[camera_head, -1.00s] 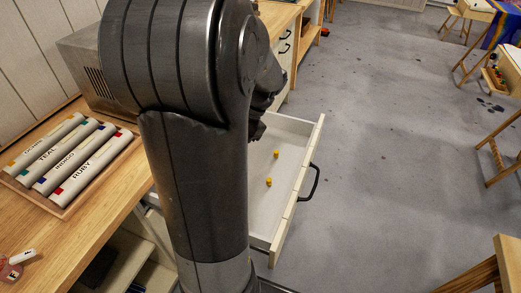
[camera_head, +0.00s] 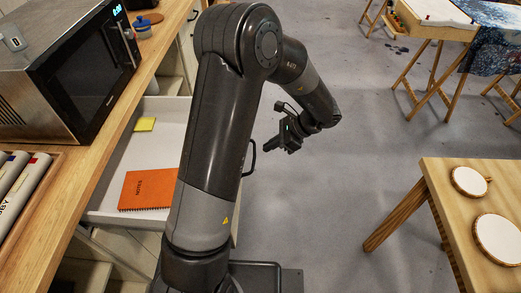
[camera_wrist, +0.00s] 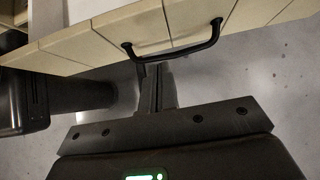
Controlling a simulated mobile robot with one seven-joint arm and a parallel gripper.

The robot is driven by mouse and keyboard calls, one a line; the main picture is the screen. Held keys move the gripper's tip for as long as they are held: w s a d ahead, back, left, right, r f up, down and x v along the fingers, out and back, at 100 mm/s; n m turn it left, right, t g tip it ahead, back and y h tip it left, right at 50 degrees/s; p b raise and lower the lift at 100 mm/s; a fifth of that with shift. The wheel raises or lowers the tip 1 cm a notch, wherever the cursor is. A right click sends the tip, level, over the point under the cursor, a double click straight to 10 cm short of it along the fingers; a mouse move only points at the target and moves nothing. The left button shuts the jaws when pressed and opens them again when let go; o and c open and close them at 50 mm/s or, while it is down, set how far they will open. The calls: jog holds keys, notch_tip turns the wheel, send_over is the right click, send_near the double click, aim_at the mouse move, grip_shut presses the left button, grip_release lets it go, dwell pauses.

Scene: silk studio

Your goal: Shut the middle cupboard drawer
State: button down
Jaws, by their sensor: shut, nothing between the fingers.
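One cupboard drawer (camera_head: 168,153) stands pulled out under the worktop in the head view. It is white inside and holds an orange notebook (camera_head: 148,189) and a yellow pad (camera_head: 145,124). My arm hides much of its front; I cannot tell which drawer of the cupboard it is. Its black handle (camera_head: 252,158) shows right of my arm. In the wrist view the cream drawer front (camera_wrist: 95,38) and the black bar handle (camera_wrist: 178,54) are close ahead. My gripper (camera_head: 270,147) is shut and empty, outside the drawer front. Its fingertips (camera_wrist: 158,70) appear just below the handle; contact is unclear.
A microwave (camera_head: 85,80) and a tray of labelled rolls (camera_head: 45,195) are on the wooden worktop (camera_head: 110,130). A wooden table (camera_head: 440,180) with round white-topped pieces stands at the right. Grey floor (camera_head: 330,185) is clear between them.

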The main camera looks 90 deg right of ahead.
jog(key=x, duration=0.9)
jog(key=shift+w+r, duration=0.1)
jog(key=shift+w, duration=0.05)
